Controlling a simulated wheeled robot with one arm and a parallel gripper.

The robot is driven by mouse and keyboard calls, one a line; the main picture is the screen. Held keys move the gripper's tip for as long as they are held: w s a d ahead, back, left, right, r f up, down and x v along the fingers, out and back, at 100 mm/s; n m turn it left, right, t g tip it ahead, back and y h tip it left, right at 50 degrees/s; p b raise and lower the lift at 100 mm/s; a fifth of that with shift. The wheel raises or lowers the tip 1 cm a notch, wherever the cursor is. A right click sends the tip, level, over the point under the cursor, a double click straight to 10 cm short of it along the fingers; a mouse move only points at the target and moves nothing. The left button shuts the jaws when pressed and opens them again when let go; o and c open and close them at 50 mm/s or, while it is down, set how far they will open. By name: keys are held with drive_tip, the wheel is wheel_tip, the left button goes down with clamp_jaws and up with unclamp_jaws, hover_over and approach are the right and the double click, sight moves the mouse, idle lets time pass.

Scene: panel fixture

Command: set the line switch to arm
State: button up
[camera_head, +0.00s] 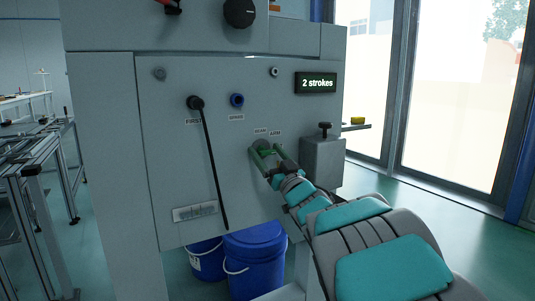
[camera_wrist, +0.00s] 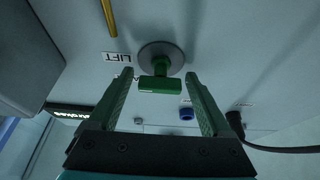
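The line switch (camera_wrist: 160,85) is a green block handle on a round grey plate (camera_wrist: 174,52) on the panel. My gripper (camera_wrist: 159,76) is open, with one finger on each side of the green handle. Gaps show between the handle and both fingers, so it is not gripped. In the head view my gripper (camera_head: 270,158) reaches the panel at the switch, just below two small labels (camera_head: 268,133), the right one reading ARM. The fingers cover much of the switch there, and I cannot tell which label the handle points to.
A display (camera_head: 316,83) reads "2 strokes". A long black lever (camera_head: 210,150) hangs left of the switch, with a blue button (camera_head: 237,100) above. A grey box with a black knob (camera_head: 324,130) juts out close to the right of my gripper. Blue buckets (camera_head: 255,260) stand below.

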drive_tip(key=c, duration=1.2)
drive_tip(key=shift+n, duration=0.4)
drive_tip(key=n+g+y, duration=0.1)
drive_tip(key=n, duration=0.2)
drive_tip(key=n+g+y, duration=0.1)
drive_tip(key=n, duration=0.2)
drive_tip(key=shift+r+g+y+p, duration=0.1)
drive_tip(key=shift+g+y+p, duration=0.2)
drive_tip(key=shift+g+p, duration=0.1)
drive_tip(key=shift+n+g+y, duration=0.25)
drive_tip(key=shift+n+g, duration=0.3)
drive_tip(key=shift+n, duration=0.9)
drive_tip(key=shift+n+g+y, duration=0.25)
drive_tip(key=shift+n+g, duration=0.3)
drive_tip(key=shift+n, duration=0.9)
drive_tip(key=o, duration=1.4)
drive_tip(key=shift+c, duration=0.2)
